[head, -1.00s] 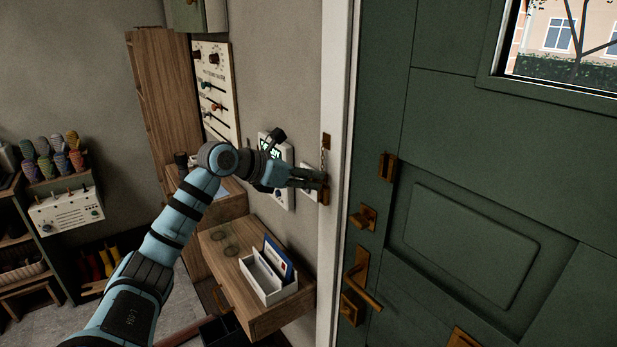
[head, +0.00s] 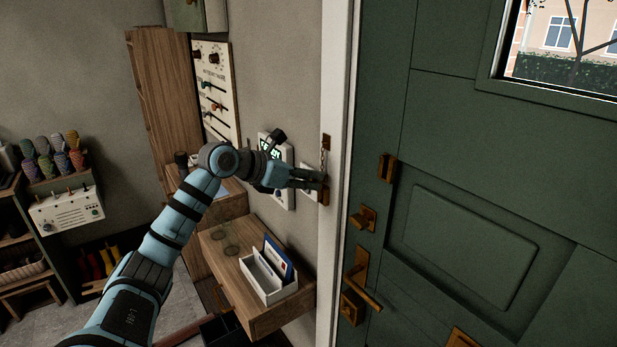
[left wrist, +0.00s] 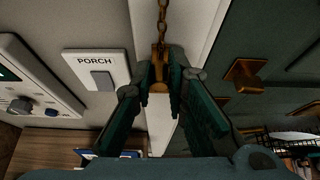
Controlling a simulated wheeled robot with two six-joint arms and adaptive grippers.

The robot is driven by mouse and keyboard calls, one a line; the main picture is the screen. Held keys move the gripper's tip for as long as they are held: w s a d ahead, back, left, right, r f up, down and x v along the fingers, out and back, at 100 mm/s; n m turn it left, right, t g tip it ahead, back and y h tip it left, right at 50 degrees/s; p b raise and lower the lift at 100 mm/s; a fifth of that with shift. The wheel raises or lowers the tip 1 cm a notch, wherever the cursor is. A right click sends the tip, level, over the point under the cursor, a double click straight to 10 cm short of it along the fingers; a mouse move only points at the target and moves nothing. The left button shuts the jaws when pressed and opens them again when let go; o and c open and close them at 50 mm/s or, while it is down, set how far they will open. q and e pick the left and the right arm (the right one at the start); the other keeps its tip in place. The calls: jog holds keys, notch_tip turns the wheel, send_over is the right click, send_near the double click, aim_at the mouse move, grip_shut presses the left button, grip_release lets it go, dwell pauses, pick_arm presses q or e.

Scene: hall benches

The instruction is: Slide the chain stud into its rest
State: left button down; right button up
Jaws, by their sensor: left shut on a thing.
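A short brass chain (left wrist: 162,15) hangs from a brass plate (head: 326,142) on the white door frame. My left gripper (head: 318,181) is at the frame, shut on the chain stud at the chain's lower end. In the left wrist view the brass stud (left wrist: 159,58) shows between the two fingers (left wrist: 159,85). A brass rest (head: 324,197) sits on the frame just below the fingertips, partly hidden by them. Whether the stud touches the rest I cannot tell. My right gripper is out of view.
The green door (head: 470,150) carries a brass chain track (head: 386,167), a thumb-turn (head: 364,217) and a lever handle (head: 362,287). A porch switch (left wrist: 92,70) and a wall panel (head: 277,170) are close left of the gripper. A wooden shelf (head: 225,262) with a letter holder stands below.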

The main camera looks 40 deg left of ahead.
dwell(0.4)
pick_arm(q)
jog(key=shift+f+b, duration=1.9)
jog(key=shift+f, duration=0.8)
jog(key=c, duration=1.5)
grip_release()
notch_tip(320, 180, up, 10)
jog(key=shift+r, duration=0.1)
